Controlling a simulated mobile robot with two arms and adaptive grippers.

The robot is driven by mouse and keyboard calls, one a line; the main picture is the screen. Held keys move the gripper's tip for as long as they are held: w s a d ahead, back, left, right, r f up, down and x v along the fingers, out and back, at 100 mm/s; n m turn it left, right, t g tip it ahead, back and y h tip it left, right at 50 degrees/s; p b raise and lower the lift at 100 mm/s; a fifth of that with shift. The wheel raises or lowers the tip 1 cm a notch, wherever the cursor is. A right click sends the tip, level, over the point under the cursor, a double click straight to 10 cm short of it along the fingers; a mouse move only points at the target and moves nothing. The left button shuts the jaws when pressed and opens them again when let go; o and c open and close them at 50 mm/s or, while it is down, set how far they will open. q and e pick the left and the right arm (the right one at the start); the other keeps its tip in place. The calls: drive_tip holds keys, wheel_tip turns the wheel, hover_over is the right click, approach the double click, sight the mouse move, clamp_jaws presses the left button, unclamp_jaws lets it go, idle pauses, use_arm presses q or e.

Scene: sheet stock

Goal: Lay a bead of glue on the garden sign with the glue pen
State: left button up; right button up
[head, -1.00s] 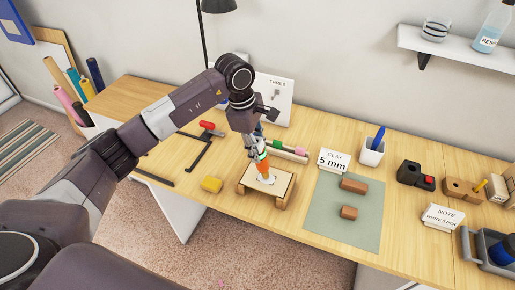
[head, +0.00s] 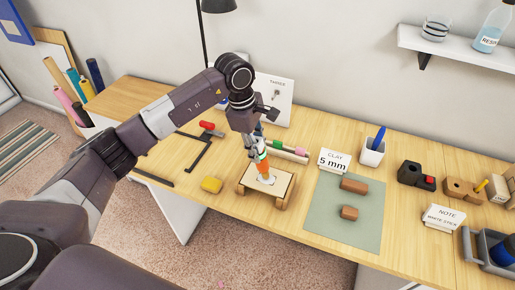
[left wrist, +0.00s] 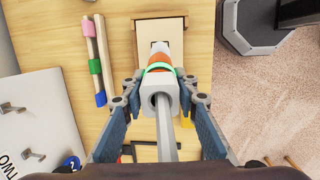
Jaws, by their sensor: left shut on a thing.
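The glue pen (head: 262,164), orange and pale with a green band, is held upright in my left gripper (head: 257,150). In the left wrist view the fingers of my left gripper (left wrist: 158,92) close around the pen (left wrist: 160,65) from both sides. The pen's lower end is over the garden sign (head: 251,186), a pale board lying on a wooden stand with rounded feet. A small white patch shows at the tip; I cannot tell whether the tip touches the board. The sign also shows beyond the pen in the left wrist view (left wrist: 149,29). My right gripper is out of view.
A yellow block (head: 211,185) lies left of the sign, and a rack with coloured sticks (head: 288,150) stands behind it. To the right is a green mat (head: 333,221) with two brown clay blocks. A red-handled tool (head: 207,125) and dark brackets lie at the left.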

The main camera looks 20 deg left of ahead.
sight(260, 140)
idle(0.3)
use_arm(q)
drive_tip(key=shift+r+p, duration=0.35)
drive_tip(key=shift+r, duration=0.35)
drive_tip(key=shift+r+p, duration=1.05)
drive_tip(key=shift+r, duration=1.8)
